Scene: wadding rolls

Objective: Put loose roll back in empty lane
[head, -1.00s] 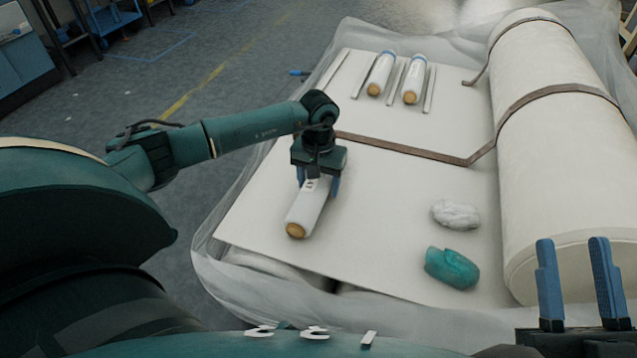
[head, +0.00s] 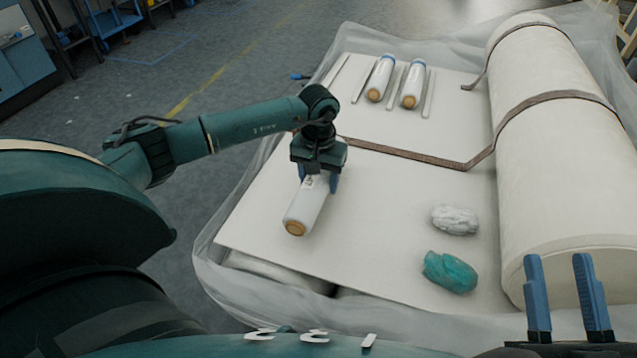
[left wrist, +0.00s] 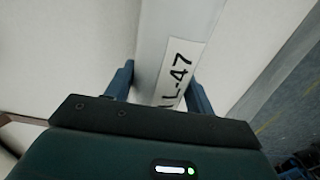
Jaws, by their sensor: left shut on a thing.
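The loose roll (head: 303,211) is white with a tan end and lies near the left edge of the white board (head: 390,220). My left gripper (head: 318,182) is shut on it from above, with blue fingers on both sides. In the left wrist view the roll (left wrist: 180,40) runs between the fingers (left wrist: 160,90) and bears a label reading L-47. Two similar rolls, one on the left (head: 380,78) and one on the right (head: 412,88), lie between thin strips at the far end. The empty lane (head: 352,78) is left of them. My right gripper (head: 565,295) is open and empty.
A large white roll (head: 560,170) with brown straps lies along the right side. A strap (head: 410,151) crosses the board between my left gripper and the lanes. A white bundle (head: 455,219) and a teal bundle (head: 450,271) lie at the near right. Clear wrapping surrounds the board.

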